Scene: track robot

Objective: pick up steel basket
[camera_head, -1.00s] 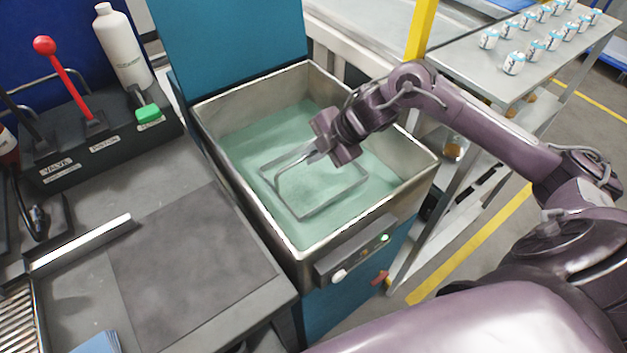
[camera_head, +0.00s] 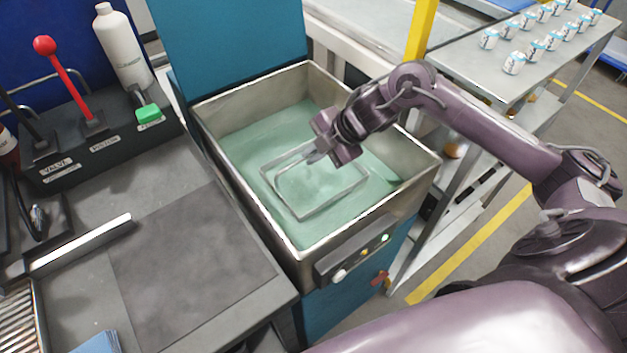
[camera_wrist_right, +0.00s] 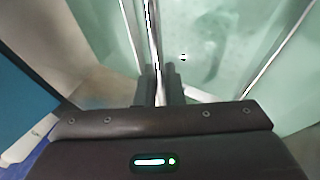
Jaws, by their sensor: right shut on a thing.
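The steel basket (camera_head: 327,207) sits in the green liquid of the open steel tank, with its rectangular rim showing at the surface. Its lower part is blurred by the liquid. My right gripper (camera_head: 316,157) is over the basket's far side, shut on its thin handle. In the right wrist view the handle (camera_wrist_right: 151,35) runs up from between the two dark fingers (camera_wrist_right: 160,88). My left gripper is not in view.
The steel tank (camera_head: 425,172) has raised walls all round the basket. A control box (camera_head: 355,252) is on its front. A grey workbench (camera_head: 190,250) is at left, with a red lever (camera_head: 68,80) and white bottle (camera_head: 122,50). A table with several cans (camera_head: 514,63) stands at right.

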